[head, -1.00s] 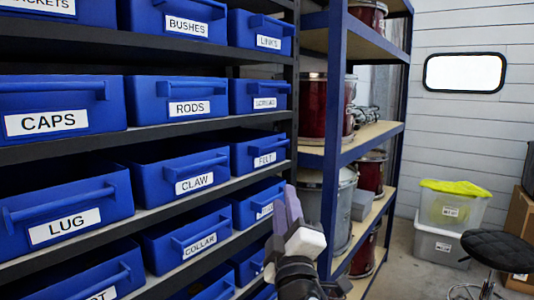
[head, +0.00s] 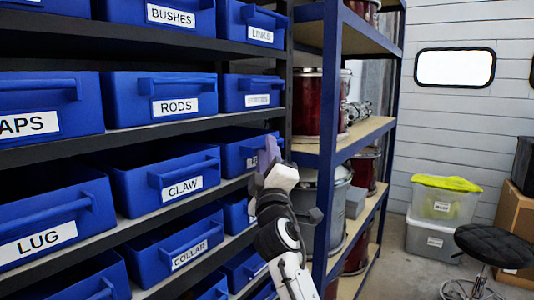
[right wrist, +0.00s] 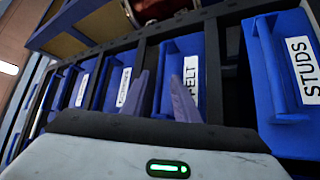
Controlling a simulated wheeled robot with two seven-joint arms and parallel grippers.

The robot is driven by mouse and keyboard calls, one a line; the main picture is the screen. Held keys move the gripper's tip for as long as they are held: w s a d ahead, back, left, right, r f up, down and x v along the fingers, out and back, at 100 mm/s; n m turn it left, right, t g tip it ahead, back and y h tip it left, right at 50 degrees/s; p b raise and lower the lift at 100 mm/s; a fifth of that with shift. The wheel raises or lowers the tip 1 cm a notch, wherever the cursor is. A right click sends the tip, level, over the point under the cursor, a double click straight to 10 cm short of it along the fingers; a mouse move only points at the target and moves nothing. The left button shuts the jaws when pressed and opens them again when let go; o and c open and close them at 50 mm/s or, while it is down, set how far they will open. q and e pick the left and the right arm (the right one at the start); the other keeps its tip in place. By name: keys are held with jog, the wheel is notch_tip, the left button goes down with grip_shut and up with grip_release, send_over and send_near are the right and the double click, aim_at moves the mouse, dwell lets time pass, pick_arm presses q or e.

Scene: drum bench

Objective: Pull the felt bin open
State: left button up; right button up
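The felt bin (head: 234,154) is a blue open-topped drawer with a front bar handle. It sits in the dark shelf rack, right of the claw bin (head: 165,178). My right gripper (head: 268,152) is in front of it and hides most of its label. In the right wrist view the felt bin (right wrist: 184,48) shows its FELT label beyond my right gripper (right wrist: 160,76). The two purple fingers are apart, with nothing seen held between them. Whether a finger touches the handle I cannot tell. My left gripper is not in view.
Blue bins fill the rack, with the rods bin (head: 160,98) above and the collar bin (head: 172,245) below. A blue-framed shelf post (head: 328,140) stands close right of my arm. A black stool (head: 490,245) and stacked plastic boxes (head: 440,215) stand farther right.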

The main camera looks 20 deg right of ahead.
grip_shut()
dwell(1.5)
